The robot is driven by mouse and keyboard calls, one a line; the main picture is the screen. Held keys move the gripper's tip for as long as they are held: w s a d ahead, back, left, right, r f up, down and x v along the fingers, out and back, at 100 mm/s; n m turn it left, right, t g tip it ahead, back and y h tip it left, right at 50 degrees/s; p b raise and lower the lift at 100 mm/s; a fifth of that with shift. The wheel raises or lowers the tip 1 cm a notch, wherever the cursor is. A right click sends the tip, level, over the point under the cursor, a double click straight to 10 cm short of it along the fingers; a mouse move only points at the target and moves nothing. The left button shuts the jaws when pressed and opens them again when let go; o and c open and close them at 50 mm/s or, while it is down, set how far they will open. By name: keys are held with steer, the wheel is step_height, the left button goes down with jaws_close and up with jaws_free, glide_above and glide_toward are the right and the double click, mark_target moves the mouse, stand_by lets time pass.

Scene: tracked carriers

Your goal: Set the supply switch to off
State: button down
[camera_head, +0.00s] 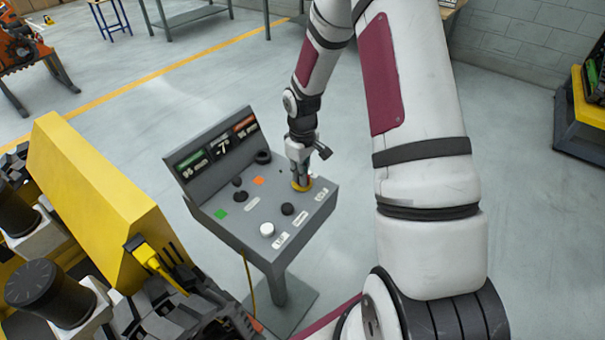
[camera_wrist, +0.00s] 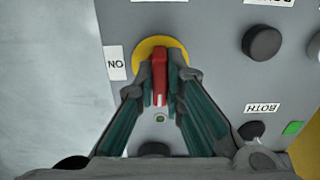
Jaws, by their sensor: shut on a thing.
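The supply switch is a red handle (camera_wrist: 159,68) on a round yellow plate (camera_wrist: 142,50), set in the grey console's sloping face. In the wrist view a white label reading ON, upside down, lies left of the plate. The handle runs up and down in that picture, with a white mark at its lower end. My gripper (camera_wrist: 161,84) is shut on the handle, one finger on each side. In the head view my gripper (camera_head: 301,176) reaches down onto the yellow plate (camera_head: 308,187) at the console's right; the red handle is hidden there.
The console (camera_head: 250,226) also carries a black knob (camera_head: 287,209), a white button (camera_head: 267,229), a green button (camera_head: 221,213) and a raised display (camera_head: 216,149). A yellow machine (camera_head: 112,205) stands close at left.

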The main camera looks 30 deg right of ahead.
stand_by(0.4)
steer(key=c, duration=1.7)
jaws_free()
steer(key=shift+r, duration=0.15)
step_height(320, 180, up, 12)
steer(key=shift+f, duration=0.15)
steer(key=s+a+r+m+t+h, duration=0.1)
steer(key=s+a+r, duration=0.35)
steer(key=r, duration=0.35)
steer(key=s+a+r+m+t, duration=0.1)
steer(key=s+a+r, duration=0.3)
steer(key=r, duration=0.5)
steer(key=s+a+r+t, duration=0.1)
steer(key=s+r, duration=0.1)
steer(key=s, duration=0.3)
steer(key=s+a+r+m+t, duration=0.1)
steer(key=s+a+r, duration=0.1)
steer(key=s, duration=0.3)
steer(key=s+a+r+m+t+y, duration=0.1)
steer(key=s+r, duration=0.1)
steer(key=s, duration=0.3)
steer(key=shift+a+t, duration=0.15)
steer(key=shift+t, duration=0.15)
